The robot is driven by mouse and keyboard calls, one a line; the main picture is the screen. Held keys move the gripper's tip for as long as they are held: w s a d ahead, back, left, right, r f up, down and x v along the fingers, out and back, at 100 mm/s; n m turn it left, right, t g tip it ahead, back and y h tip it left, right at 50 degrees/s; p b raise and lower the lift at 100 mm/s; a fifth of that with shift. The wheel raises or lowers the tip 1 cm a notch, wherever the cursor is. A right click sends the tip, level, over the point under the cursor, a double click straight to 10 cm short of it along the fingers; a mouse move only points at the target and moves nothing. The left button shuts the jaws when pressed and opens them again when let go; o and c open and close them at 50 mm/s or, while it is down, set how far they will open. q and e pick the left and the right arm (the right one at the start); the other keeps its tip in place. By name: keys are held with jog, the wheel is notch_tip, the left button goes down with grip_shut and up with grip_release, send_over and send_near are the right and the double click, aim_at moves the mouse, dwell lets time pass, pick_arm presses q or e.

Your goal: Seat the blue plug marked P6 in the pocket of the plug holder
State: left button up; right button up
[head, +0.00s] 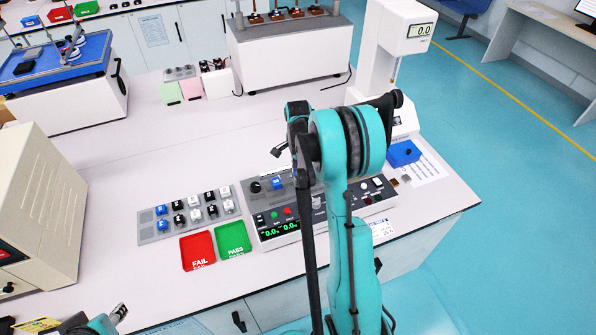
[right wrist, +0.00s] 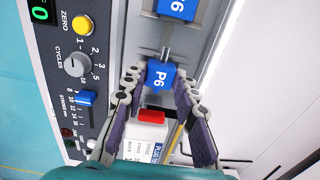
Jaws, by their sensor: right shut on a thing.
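In the right wrist view the blue plug marked P6 (right wrist: 160,76) sits between the fingertips of my right gripper (right wrist: 160,84), which is shut on it. Metal prongs stick out of its upper end toward a second blue block marked P6 (right wrist: 178,8), at the top edge on the grey bed of the tester. A gap separates the two. That block also shows in the head view (head: 276,183). I cannot make out the plug holder's pocket clearly. My arm hides the right gripper in the head view. My left gripper (head: 120,313) is at the bottom left, its jaws unclear.
The tester's front panel (head: 280,230) has knobs and a green display. A grey rack of plugs (head: 188,214), a red FAIL tray (head: 197,250) and a green PASS tray (head: 233,239) stand left of it. A white force gauge (head: 400,25) stands behind. The table's front is clear.

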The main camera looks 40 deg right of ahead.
jog(key=shift+f, duration=0.2)
dwell(0.4)
jog(key=o, duration=1.3)
jog(key=shift+r, duration=0.1)
jog(key=shift+r+p, duration=2.2)
jog(key=shift+r, duration=1.55)
